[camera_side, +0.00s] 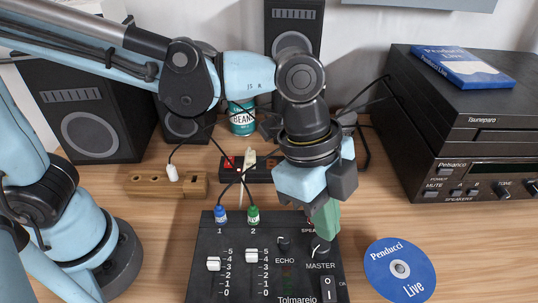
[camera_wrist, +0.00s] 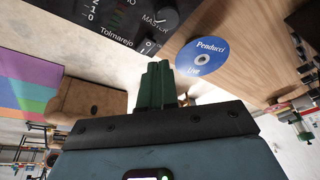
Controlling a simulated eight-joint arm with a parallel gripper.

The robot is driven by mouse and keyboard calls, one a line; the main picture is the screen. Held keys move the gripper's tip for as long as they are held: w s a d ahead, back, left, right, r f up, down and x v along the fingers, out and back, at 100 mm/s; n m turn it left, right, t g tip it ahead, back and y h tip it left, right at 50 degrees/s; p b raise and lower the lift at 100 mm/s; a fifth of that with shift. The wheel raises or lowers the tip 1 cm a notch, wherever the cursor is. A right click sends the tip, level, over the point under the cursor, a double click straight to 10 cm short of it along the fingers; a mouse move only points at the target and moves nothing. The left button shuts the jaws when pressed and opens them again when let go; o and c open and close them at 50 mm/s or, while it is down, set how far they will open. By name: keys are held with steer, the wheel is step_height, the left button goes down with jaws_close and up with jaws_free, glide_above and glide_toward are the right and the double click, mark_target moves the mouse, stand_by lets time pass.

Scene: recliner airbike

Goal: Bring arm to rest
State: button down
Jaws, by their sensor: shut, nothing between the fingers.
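My gripper (camera_side: 325,222) has green fingers that point down just over the back right part of the black mixer (camera_side: 210,262), close to the Master knob (camera_side: 320,247). The fingers are shut together with nothing between them. In the wrist view the green fingers (camera_wrist: 155,85) show side by side, with the mixer (camera_wrist: 110,22) at the top left. From the side view I cannot tell whether the fingertips touch the mixer. My light blue arm is bent and reaches over the table from the left.
A blue Penducci Live disc (camera_side: 400,270) lies on the wooden table to the right of the mixer. A black stereo (camera_side: 460,120) stands at the back right with a blue case (camera_side: 462,66) on top. Speakers (camera_side: 88,120), a Beans can (camera_side: 242,118) and a power strip (camera_side: 165,185) are behind.

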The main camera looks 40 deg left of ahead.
steer(key=w+a+n+t+y, duration=0.1)
steer(key=a+n+t, duration=0.2)
steer(key=a+n, duration=0.6)
steer(key=w+a+n+t+y, duration=0.1)
steer(key=a+n, duration=0.7)
steer(key=a, duration=1.1)
steer(key=t+y, duration=0.1)
steer(key=t, duration=0.1)
steer(key=shift+w+a+n+t+y, duration=0.2)
steer(key=shift+w+n+t+y, duration=0.1)
steer(key=shift+n+t, duration=0.1)
